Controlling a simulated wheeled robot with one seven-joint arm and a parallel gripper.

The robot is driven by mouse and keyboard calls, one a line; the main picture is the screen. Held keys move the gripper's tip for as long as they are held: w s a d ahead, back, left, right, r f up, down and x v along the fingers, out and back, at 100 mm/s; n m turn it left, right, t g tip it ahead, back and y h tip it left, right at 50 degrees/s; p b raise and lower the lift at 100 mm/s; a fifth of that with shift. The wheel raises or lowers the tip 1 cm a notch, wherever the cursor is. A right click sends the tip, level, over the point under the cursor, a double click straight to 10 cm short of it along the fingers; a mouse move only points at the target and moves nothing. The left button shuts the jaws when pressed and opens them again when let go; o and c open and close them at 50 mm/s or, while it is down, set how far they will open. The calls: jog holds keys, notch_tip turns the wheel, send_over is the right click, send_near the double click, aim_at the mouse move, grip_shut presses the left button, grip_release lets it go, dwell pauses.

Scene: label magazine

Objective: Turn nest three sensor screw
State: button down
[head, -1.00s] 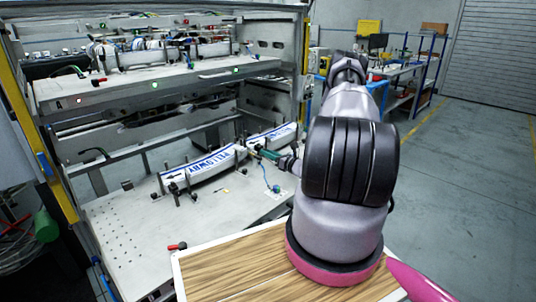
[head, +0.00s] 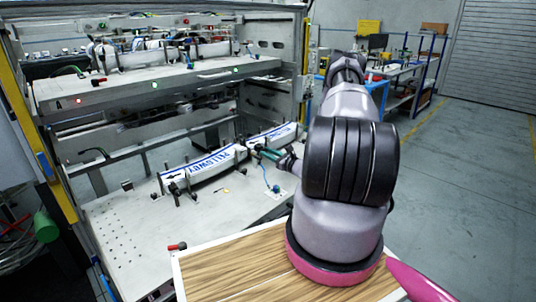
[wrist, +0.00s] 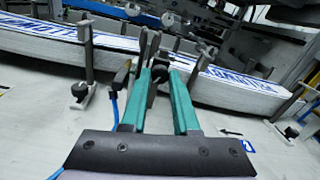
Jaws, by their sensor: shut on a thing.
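My gripper (head: 257,150) reaches from the right to the label magazine on the lower shelf, near the gap between two label stacks. In the wrist view its green fingers (wrist: 163,76) converge on a small dark knob (wrist: 158,74), which looks like the sensor screw. The gripper is shut on it; the fingers hide part of it. A white label stack with blue lettering (head: 215,163) lies left of the gripper, and another stack (head: 270,137) lies behind it. I cannot read any nest number.
Upright metal posts (wrist: 87,52) stand close around the fingers. Black clamp knobs (wrist: 79,91) sit at the front of the stacks. A blue cable (wrist: 115,108) runs down left of the gripper. The front of the grey plate (head: 150,235) is mostly clear.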

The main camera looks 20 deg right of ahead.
jog(key=c, duration=0.7)
grip_release()
jog(key=shift+o, duration=0.2)
jog(key=v, duration=1)
jog(key=shift+s+d, duration=0.15)
jog(key=shift+s, duration=0.25)
